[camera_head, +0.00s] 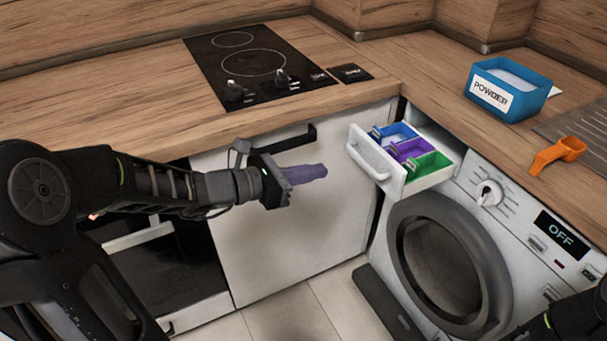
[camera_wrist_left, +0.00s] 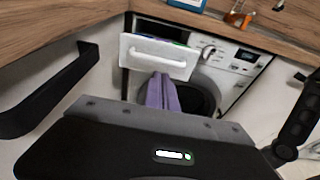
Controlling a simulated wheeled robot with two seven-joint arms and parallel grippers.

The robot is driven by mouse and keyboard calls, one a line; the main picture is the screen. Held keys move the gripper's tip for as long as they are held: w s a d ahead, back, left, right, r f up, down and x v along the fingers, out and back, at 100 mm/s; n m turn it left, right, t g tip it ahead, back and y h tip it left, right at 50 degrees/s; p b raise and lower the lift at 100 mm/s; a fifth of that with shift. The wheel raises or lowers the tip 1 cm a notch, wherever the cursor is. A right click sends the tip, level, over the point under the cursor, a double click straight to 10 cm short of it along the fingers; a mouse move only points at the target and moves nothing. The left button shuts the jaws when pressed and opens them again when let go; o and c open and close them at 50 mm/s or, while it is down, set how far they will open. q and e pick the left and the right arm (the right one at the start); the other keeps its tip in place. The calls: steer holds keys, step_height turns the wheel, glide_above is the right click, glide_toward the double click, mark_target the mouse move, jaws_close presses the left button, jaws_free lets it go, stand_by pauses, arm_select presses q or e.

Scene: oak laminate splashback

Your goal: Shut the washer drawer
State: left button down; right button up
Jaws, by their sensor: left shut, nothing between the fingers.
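The washer drawer (camera_head: 374,158) is pulled out of the washer's (camera_head: 490,215) upper left corner. It has a white front with a bar handle, and blue, purple and green compartments inside. In the left wrist view the drawer front (camera_wrist_left: 155,58) faces me, upper middle, with its handle (camera_wrist_left: 158,57) across it. My left gripper (camera_head: 325,171) has purple fingers, which are shut and empty. It is to the left of the drawer front and apart from it. In the left wrist view the fingers (camera_wrist_left: 163,78) appear just below the handle. Of my right arm, only a dark part shows at the lower right; its gripper is out of view.
A blue powder box (camera_head: 508,90) and an orange scoop (camera_head: 558,153) sit on the worktop above the washer. A black hob (camera_head: 253,66) is set in the left worktop. A white cabinet door with a black handle (camera_head: 290,143) stands behind my left gripper.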

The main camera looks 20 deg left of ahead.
arm_select(q)
steer(key=b, duration=0.1)
glide_toward(393, 151)
steer(key=shift+s+a+f, duration=0.65)
steer(key=shift+a+f, duration=0.1)
steer(key=shift+f, duration=0.15)
steer(key=shift+w+d, duration=0.2)
steer(key=b+x, duration=0.1)
steer(key=x, duration=0.2)
steer(key=r+b+x, duration=0.1)
steer(key=x, duration=0.3)
steer(key=r+b+x, duration=0.1)
steer(key=x, duration=0.3)
steer(key=shift+d, duration=0.2)
steer(key=x, duration=0.3)
steer(key=r+b+x, duration=0.1)
steer(key=x, duration=0.2)
steer(key=shift+w+r, duration=0.1)
steer(key=shift+r, duration=0.05)
steer(key=shift+w+d, duration=0.25)
steer(key=shift+w, duration=0.05)
steer(key=shift+d+r, duration=0.1)
steer(key=shift+r, duration=0.15)
steer(key=shift+w+r, duration=0.1)
